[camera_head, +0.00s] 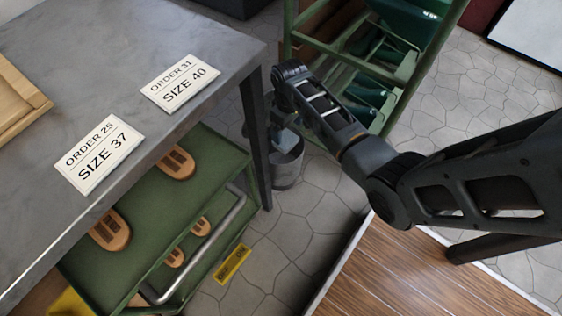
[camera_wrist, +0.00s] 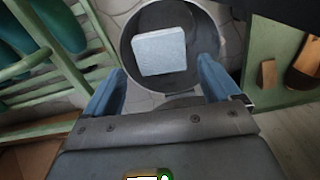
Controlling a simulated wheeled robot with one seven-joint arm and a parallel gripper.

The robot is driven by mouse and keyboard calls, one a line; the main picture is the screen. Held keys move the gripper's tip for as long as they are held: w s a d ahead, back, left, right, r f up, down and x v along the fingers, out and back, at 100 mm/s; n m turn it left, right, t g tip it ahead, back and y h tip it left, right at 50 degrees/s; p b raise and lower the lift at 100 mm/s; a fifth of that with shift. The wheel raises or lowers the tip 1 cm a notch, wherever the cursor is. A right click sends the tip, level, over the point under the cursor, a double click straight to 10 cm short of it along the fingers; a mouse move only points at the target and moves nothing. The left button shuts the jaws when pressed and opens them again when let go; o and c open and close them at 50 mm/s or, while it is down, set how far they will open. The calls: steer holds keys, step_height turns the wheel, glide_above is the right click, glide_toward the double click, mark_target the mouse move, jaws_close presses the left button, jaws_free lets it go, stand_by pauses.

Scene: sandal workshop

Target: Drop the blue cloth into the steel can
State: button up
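The steel can (camera_head: 287,172) stands on the stone floor beside the table leg. In the wrist view its round rim (camera_wrist: 124,45) shows below my gripper. The blue cloth (camera_wrist: 160,52), a pale blue square, lies within the can's mouth in that view. In the head view the cloth (camera_head: 286,141) shows at the can's top. I cannot tell whether it rests inside or is still dropping. My gripper (camera_wrist: 162,88) is open above the can, its two blue fingers wide apart and clear of the cloth. The arm partly hides it in the head view.
A metal table (camera_head: 130,45) with two order cards stands at left. A green cart (camera_head: 215,150) with sandal soles is beneath it. A green rack (camera_head: 405,70) with bins stands behind my arm. A wooden platform (camera_head: 400,275) is at lower right.

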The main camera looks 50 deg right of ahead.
steer(key=shift+o, duration=0.8)
step_height(320, 180, up, 8)
steer(key=p, duration=0.3)
steer(key=shift+f, duration=0.15)
